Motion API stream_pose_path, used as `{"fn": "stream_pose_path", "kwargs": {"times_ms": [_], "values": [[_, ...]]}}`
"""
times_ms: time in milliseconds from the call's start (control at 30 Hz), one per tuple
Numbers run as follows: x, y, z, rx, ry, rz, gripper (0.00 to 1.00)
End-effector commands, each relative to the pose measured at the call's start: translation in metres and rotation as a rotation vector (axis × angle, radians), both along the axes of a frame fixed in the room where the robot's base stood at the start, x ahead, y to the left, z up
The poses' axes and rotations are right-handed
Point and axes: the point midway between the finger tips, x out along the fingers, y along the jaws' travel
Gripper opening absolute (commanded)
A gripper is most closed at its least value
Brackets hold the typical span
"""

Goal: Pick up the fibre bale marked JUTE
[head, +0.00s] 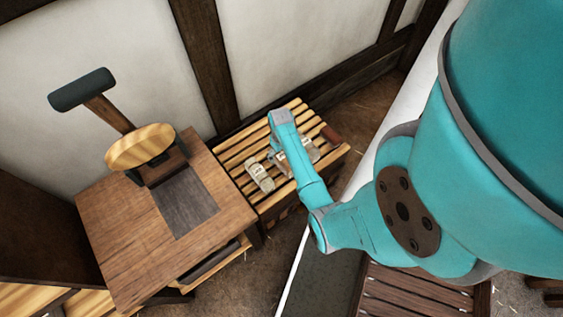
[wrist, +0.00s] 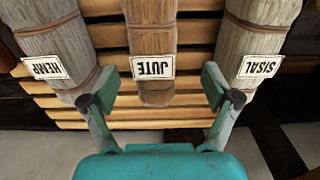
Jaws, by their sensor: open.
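The brown fibre bale marked JUTE (wrist: 155,40) lies in the middle of the wrist view, its white label facing the camera. My gripper (wrist: 162,98) is open and empty, one finger on each side of the JUTE bale's near end, with gaps on both sides. In the head view my gripper is over the slatted bench (head: 228,156), and my arm hides much of what lies beneath. I cannot make out the JUTE label there.
A greyish bale marked HEMP (wrist: 55,40) lies left of the JUTE bale, and one marked SISAL (wrist: 248,40) lies right; each is close to a finger. A wooden table (head: 115,225) with an upright device (head: 140,147) stands left of the bench. A wall rises behind.

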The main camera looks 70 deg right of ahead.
Motion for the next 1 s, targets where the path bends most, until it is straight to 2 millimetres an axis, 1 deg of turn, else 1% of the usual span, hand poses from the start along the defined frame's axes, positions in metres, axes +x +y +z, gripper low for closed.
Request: {"fn": "stream_pose_path", "kwargs": {"times_ms": [33,100,333,533,633,767,1000], "values": [[0.000,0.000,-0.007,0.001,0.001,0.000,0.88],[0.000,0.000,-0.015,0.001,0.001,0.000,0.88],[-0.001,-0.002,-0.028,-0.001,-0.001,-0.001,0.88],[-0.005,-0.007,-0.055,-0.001,-0.001,-0.002,0.88],[-0.004,-0.007,-0.066,-0.001,-0.001,0.000,0.88],[-0.004,-0.007,-0.073,-0.002,-0.001,0.000,0.88],[-0.004,-0.006,-0.074,-0.002,-0.002,0.000,0.88]]}}
